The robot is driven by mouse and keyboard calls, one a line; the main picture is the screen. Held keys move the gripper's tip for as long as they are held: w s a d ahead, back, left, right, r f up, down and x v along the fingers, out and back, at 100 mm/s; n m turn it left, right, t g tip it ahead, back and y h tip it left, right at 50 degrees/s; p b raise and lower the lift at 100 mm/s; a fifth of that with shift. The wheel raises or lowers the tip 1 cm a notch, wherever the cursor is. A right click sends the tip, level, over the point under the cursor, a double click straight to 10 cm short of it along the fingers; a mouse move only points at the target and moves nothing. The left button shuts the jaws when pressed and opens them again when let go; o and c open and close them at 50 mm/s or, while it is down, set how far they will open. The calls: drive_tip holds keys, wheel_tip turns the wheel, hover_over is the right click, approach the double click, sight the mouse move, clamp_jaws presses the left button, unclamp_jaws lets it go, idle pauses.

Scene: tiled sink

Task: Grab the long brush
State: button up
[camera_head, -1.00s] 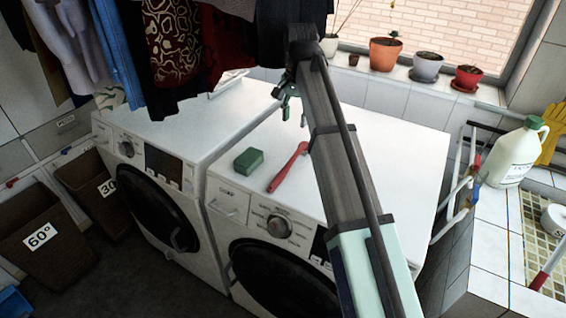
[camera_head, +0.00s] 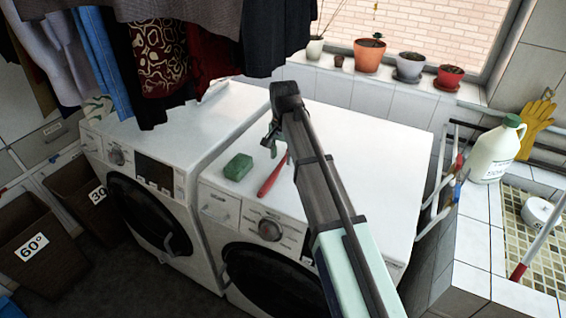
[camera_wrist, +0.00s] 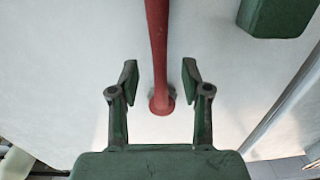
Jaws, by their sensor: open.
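A long red-handled tool (camera_head: 273,176), which I take as the long brush, lies on top of the right washing machine (camera_head: 345,160). Its bristles cannot be made out. In the wrist view the red handle (camera_wrist: 157,45) runs down from the top edge between the two fingers and ends in a rounded tip. My gripper (camera_wrist: 158,82) is open, with one finger on each side of the handle and visible gaps to both. In the head view my gripper (camera_head: 271,143) is just over the far part of the tool and hides it. I cannot tell the remaining height.
A green sponge (camera_head: 238,167) lies left of the red handle. Clothes (camera_head: 170,55) hang above the left machine. Potted plants (camera_head: 368,55) line the window sill. A white jug (camera_head: 494,152) and a white-and-red pole (camera_head: 535,240) are by the tiled sink at right.

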sight(282, 162)
drive_tip(key=shift+f+p, duration=0.65)
drive_tip(key=shift+f, duration=1.25)
clamp_jaws()
drive_tip(key=shift+r, duration=0.1)
